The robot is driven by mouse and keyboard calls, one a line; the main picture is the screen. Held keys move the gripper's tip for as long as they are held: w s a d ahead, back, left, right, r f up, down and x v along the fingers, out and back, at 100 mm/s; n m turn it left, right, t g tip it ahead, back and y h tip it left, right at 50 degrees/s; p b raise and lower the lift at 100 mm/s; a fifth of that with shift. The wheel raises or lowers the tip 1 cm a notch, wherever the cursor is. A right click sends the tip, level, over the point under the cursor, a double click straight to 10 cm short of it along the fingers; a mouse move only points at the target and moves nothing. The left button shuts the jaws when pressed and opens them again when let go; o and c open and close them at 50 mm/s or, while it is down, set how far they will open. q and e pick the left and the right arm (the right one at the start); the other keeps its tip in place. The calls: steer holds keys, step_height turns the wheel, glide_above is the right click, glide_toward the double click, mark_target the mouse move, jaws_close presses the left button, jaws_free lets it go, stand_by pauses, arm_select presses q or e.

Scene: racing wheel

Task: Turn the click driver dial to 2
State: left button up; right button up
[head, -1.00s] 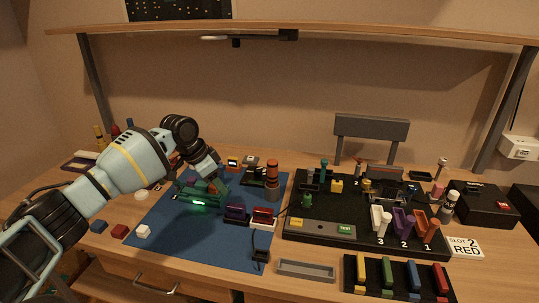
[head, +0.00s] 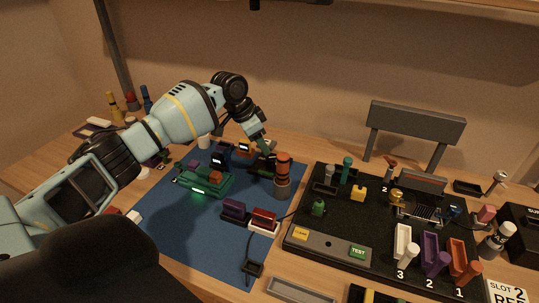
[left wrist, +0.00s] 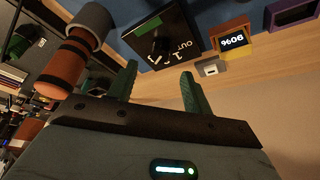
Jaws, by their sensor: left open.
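My left gripper (head: 264,152) is over the back of the blue mat (head: 195,235). In the left wrist view its two green fingers (left wrist: 158,92) are apart, with nothing between them. An upright orange cylinder (head: 283,164) with dark bands stands in a grey base, just right of the gripper; it also shows at the upper left of the left wrist view (left wrist: 68,62). Beyond the fingers there is a black box (left wrist: 178,32) marked "OUT" and "1", with a dark knob. My right gripper is out of view.
A green device (head: 208,183) with a lit strip lies on the mat. A purple block (head: 235,209) and red block (head: 263,217) sit in front. The black board (head: 335,200) with many small parts fills the right.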

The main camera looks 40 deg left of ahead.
mark_target(269, 158)
arm_select(q)
steer(key=x, duration=0.7)
steer(key=shift+b, duration=0.3)
steer(key=c, duration=1)
